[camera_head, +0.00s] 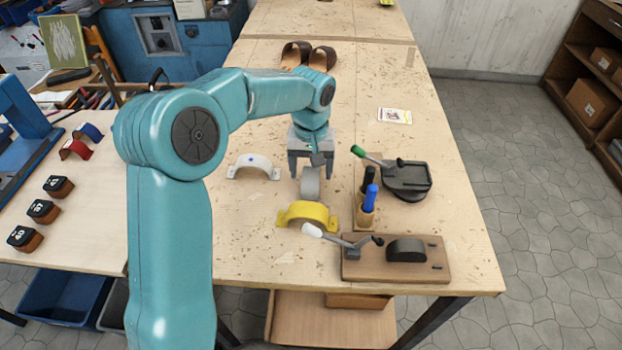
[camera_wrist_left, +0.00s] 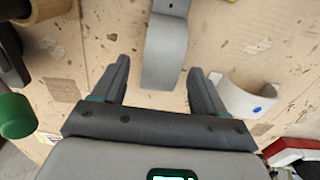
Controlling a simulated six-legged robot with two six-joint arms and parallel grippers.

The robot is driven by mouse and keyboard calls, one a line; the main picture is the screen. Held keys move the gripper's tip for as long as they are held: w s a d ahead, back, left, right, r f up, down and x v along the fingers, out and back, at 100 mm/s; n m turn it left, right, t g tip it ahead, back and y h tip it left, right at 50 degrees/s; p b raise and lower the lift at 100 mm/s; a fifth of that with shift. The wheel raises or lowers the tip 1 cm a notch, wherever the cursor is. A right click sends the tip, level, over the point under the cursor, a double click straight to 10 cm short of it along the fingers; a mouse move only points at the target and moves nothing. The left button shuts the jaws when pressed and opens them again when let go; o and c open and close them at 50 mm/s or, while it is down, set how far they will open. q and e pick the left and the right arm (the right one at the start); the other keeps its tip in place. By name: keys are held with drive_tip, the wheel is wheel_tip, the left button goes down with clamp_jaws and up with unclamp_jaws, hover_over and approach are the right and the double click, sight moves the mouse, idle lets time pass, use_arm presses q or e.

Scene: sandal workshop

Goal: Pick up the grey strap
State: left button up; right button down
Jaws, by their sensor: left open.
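The grey strap (camera_head: 310,186) is a curved band standing on the wooden table, between the white strap (camera_head: 253,165) and the yellow strap (camera_head: 307,214). My left gripper (camera_head: 309,174) points down over it, with its fingers apart and part of the strap visible below them. In the left wrist view the grey strap (camera_wrist_left: 165,52) lies in the gap between the open fingers of my left gripper (camera_wrist_left: 159,70), with space on both sides. How high the fingertips are above the table is hard to tell. My right gripper is not in view.
A holder with a blue marker (camera_head: 370,197) stands right of the grey strap. Beyond it is a black press with a green-knobbed lever (camera_head: 370,156). A wooden board (camera_head: 396,268) with a white-handled clamp lies nearer. Brown sandals (camera_head: 309,55) lie farther back.

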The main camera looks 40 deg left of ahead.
sight(311, 171)
use_arm(q)
drive_tip(key=c, duration=1.2)
wheel_tip(311, 171, up, 20)
drive_tip(key=p, duration=0.2)
